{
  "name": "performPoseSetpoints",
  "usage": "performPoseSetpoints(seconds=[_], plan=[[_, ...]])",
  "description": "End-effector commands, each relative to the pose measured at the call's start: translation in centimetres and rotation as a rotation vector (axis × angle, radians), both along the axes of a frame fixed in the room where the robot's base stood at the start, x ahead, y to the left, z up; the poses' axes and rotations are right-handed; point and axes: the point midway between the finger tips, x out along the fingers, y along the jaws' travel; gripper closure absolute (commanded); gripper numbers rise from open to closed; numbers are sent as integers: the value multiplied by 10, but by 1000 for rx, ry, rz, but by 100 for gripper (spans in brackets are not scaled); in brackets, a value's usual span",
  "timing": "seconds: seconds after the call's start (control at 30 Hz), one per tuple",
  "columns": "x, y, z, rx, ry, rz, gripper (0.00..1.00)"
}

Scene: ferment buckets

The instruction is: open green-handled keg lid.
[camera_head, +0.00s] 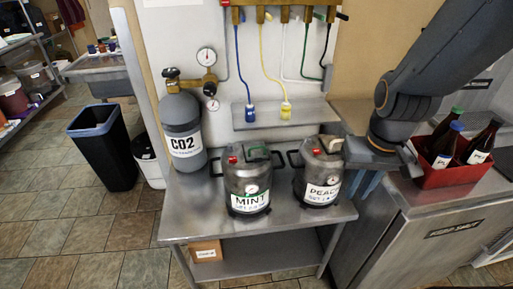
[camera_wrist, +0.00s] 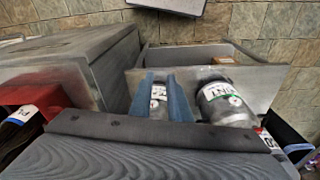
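The mint keg (camera_head: 247,181) stands upright on the steel table, labelled MINT, with a green handle (camera_head: 259,150) and a red knob on top. Its lid looks closed. The peach keg (camera_head: 319,175) stands to its right with a dark handle. My gripper (camera_head: 366,184) is to the right of the peach keg, near the table's right end, apart from the mint keg. In the wrist view its two blue fingers (camera_wrist: 166,97) are apart with nothing held. The peach keg (camera_wrist: 158,101) shows beyond and between them; the mint keg (camera_wrist: 225,104) is right of them.
A CO2 cylinder (camera_head: 182,130) stands at the table's left. A red crate (camera_head: 447,170) of bottles sits on the counter at right. The table's front left is clear.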

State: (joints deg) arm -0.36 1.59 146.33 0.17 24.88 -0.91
Motion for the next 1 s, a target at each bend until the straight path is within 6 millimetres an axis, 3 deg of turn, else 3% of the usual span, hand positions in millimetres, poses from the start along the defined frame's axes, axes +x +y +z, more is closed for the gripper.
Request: performPoseSetpoints(seconds=[0.17,0.3,0.5,0.7,0.87,1.0], plan=[[40,29,6,-30,-13,276,73],[91,79,17,-82,-34,701,73],[146,165,35,-167,-67,1306,73],[170,226,47,-231,-89,1693,73],[175,242,49,-251,-93,1800,73],[177,243,36,-250,-91,1805,73]])
